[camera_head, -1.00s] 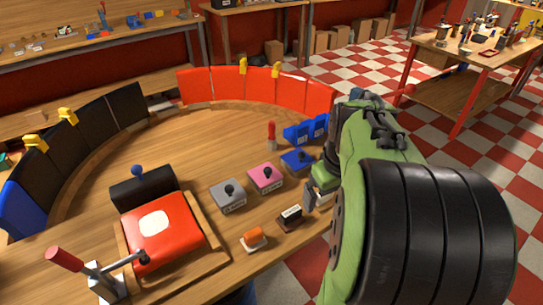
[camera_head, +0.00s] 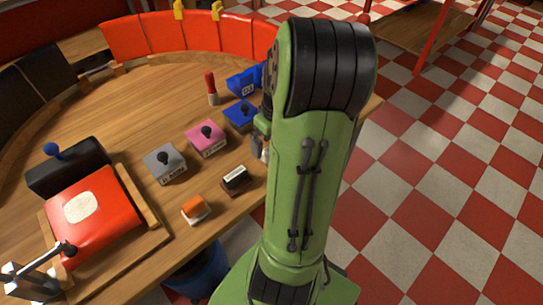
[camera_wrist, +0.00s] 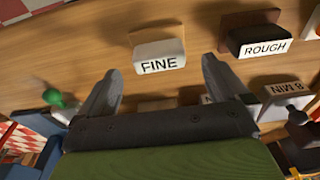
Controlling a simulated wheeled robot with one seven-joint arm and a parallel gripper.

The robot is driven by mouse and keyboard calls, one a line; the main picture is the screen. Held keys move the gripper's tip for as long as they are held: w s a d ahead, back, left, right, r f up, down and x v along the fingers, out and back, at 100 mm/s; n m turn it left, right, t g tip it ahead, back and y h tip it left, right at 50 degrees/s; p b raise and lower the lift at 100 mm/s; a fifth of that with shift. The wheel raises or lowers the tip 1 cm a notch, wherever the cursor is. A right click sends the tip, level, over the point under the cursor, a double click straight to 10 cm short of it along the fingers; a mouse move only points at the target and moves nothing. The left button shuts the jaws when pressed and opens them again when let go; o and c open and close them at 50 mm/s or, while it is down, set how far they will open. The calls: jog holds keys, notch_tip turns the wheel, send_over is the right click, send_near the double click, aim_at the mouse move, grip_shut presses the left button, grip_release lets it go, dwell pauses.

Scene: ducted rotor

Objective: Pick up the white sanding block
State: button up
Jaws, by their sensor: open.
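The white sanding block (camera_wrist: 160,56), marked FINE and topped with brown, sits on the wooden table in the wrist view. It lies just ahead of my gripper (camera_wrist: 161,70), between the lines of its two fingers. The fingers are spread wide and nothing is held. I cannot tell how much height separates them from the block. In the head view my green arm covers most of that spot, and I cannot make out the white block clearly.
A dark block (camera_wrist: 253,40) marked ROUGH stands right of the white one; it also shows in the head view (camera_head: 236,180). An orange-and-white block (camera_head: 196,209) lies nearer the table edge. Grey (camera_head: 165,163), pink (camera_head: 207,138) and blue (camera_head: 241,115) knobbed boxes stand behind.

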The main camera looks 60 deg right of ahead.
jog(key=f+b, duration=0.1)
jog(key=f, duration=0.1)
jog(key=f+b, duration=0.1)
jog(key=f, duration=0.2)
jog(key=shift+w+d+f, duration=0.1)
jog(key=shift+w+d, duration=0.05)
jog(key=shift+w, duration=0.05)
jog(key=c, duration=1)
notch_tip(320, 180, up, 10)
jog(key=p, duration=0.4)
jog(key=shift+r, duration=0.2)
